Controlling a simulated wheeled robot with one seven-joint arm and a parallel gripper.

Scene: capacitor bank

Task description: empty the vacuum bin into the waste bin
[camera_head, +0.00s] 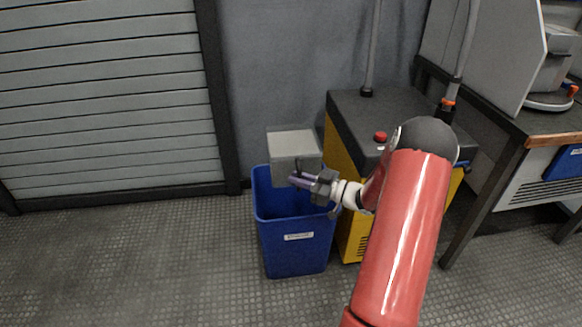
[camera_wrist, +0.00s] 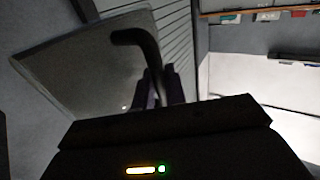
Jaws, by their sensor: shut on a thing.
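The grey box-shaped vacuum bin (camera_head: 294,148) is held up over the open top of the blue waste bin (camera_head: 296,236). My gripper (camera_head: 300,181) is shut on the vacuum bin's handle, at the box's near lower right. In the wrist view the dark bent handle (camera_wrist: 140,45) stands between my gripper's fingers (camera_wrist: 160,88), with the grey face of the vacuum bin (camera_wrist: 85,60) behind it. The vacuum bin's opening and any contents are hidden. The waste bin's inside is mostly dark, and I cannot tell what is in it.
A yellow and black vacuum unit (camera_head: 355,110) with a red knob (camera_head: 380,136) stands close right of the waste bin. A workbench (camera_head: 545,122) is at the far right. A slatted shutter (camera_head: 100,90) is at the left. The floor (camera_head: 130,260) at left is clear.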

